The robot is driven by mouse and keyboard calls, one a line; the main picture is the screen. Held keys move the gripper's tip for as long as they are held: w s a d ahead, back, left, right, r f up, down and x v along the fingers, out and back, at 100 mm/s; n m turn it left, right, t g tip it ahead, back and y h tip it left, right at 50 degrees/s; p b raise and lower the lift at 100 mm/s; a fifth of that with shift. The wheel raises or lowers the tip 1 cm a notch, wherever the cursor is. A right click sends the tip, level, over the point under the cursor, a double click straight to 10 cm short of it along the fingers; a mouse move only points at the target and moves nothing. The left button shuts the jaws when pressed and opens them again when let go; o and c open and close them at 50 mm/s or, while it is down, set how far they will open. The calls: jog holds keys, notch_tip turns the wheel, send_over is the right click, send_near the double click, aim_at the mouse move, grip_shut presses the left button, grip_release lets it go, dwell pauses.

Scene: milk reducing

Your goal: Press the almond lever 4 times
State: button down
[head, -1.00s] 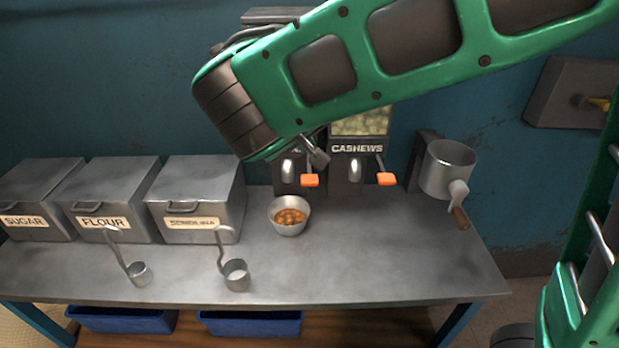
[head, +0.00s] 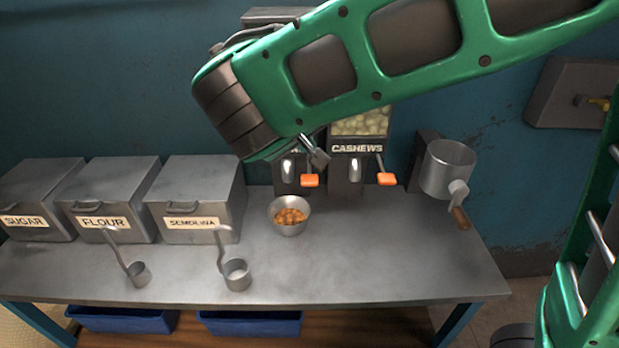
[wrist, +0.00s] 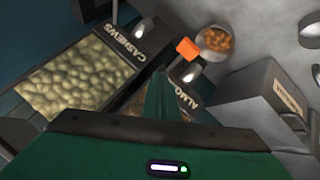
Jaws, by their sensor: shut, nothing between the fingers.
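The almond lever has an orange handle (head: 310,180) at the front of the almond dispenser, beside its metal spout. In the wrist view the orange handle (wrist: 187,48) is beyond my fingertips, up and to the right. The almond dispenser's label (wrist: 186,98) is partly covered by my fingers. My gripper (wrist: 158,78) is shut and empty, pointing toward the dispensers. It looks apart from the lever, though the exact gap is unclear. A metal bowl (head: 289,229) holding orange-brown nuts stands on the table before the almond dispenser.
The cashew dispenser (head: 358,149) with its orange lever (head: 387,179) stands immediately right. A metal grinder with a crank (head: 448,171) is farther right. Sugar, flour and semolina boxes (head: 200,190) stand left. Two ladles (head: 237,274) are at the front. The table's right front (head: 400,265) is clear.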

aim_at(308, 182)
notch_tip(308, 182, up, 4)
jog(key=shift+f, duration=0.15)
dwell(0.4)
jog(key=shift+f, duration=4.4)
jog(key=shift+f, duration=0.15)
jog(key=shift+f, duration=0.25)
